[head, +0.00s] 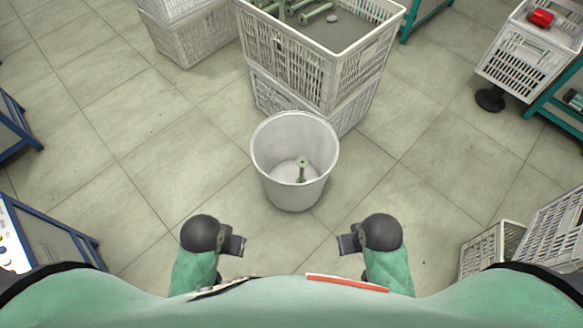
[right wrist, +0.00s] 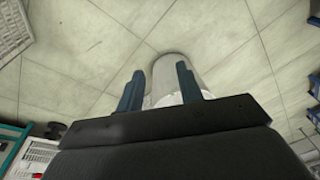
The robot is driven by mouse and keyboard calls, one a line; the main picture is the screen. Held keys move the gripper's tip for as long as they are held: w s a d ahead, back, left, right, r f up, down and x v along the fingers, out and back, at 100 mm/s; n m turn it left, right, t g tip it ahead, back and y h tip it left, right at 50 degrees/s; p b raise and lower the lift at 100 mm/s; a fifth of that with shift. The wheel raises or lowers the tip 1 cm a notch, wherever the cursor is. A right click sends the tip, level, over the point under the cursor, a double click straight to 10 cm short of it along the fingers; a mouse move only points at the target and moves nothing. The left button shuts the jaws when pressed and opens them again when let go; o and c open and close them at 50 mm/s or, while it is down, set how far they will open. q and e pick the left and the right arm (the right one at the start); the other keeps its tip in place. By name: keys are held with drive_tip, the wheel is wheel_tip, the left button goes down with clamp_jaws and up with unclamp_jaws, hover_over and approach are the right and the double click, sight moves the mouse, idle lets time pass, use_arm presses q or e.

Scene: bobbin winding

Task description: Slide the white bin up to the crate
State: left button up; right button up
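The white bin (head: 294,190) stands upright on the floor in the middle of the head view, with a pale green bobbin (head: 302,170) inside. Just behind it is a stack of white crates (head: 312,65); the bin's rim overlaps the lower crate in the picture, and I cannot tell whether they touch. My left gripper (head: 236,245) is in front of the bin to the left, apart from it. My right gripper (head: 348,244) is in front to the right, also apart. In the right wrist view its fingers (right wrist: 160,68) are spread and empty, with the bin (right wrist: 178,72) beyond them.
The top crate holds several green bobbins (head: 316,13). More white crates (head: 193,35) stand at the back left. A crate on a stand (head: 525,60) is at the right, with further crates (head: 491,248) at the lower right. Tiled floor is clear on both sides of the bin.

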use_arm(q)
drive_tip(key=shift+w, duration=0.2)
